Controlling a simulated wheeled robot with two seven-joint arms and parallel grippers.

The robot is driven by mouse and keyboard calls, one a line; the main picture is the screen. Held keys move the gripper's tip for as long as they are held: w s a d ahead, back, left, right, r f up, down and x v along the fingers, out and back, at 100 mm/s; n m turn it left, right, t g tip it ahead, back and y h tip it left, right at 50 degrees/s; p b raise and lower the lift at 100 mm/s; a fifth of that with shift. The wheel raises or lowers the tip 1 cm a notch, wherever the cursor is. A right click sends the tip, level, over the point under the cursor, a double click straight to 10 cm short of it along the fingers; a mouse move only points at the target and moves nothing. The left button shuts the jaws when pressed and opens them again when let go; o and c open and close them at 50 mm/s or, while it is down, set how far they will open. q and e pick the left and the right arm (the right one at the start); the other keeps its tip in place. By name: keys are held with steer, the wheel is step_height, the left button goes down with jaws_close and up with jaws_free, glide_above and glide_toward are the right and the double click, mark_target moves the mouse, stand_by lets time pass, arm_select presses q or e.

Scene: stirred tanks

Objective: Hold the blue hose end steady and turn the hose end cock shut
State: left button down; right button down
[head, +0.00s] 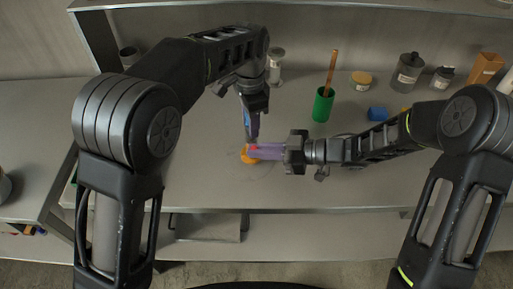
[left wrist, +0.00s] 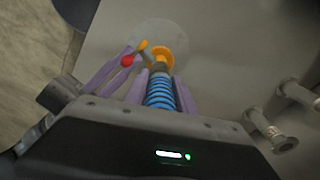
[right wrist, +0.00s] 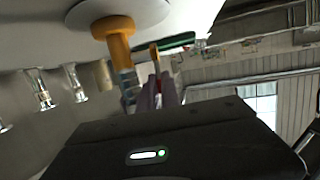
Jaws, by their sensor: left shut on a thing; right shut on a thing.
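The blue ribbed hose end (left wrist: 160,92) stands in my left gripper (left wrist: 163,84), whose purple fingers are shut around it; the gripper (head: 251,128) points down at mid-table in the head view. An orange fitting (left wrist: 161,57) is at the hose's tip, and shows in the right wrist view (right wrist: 115,30). Beside it is the cock's small lever with a red end (left wrist: 127,61). My right gripper (head: 256,151) comes in from the right, its purple fingers shut on the cock's lever. The fingers partly hide the lever, so its exact angle is hard to tell.
A green cup (head: 322,106) with a wooden stick, a jar with an orange lid (head: 361,79), a blue block (head: 377,113) and dark bottles (head: 408,72) stand to the right and back. A glass fitting (head: 275,66) stands behind my left gripper. The front tabletop is clear.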

steer(key=shift+d+f+y, duration=0.2)
steer(key=shift+d+y, duration=0.15)
steer(key=shift+y, duration=0.45)
steer(key=c, duration=1.8)
jaws_free()
steer(key=shift+c, duration=0.2)
steer(key=v, duration=1.2)
steer(key=shift+s, duration=0.2)
steer(key=shift+o, duration=0.4)
steer(key=shift+a, duration=0.1)
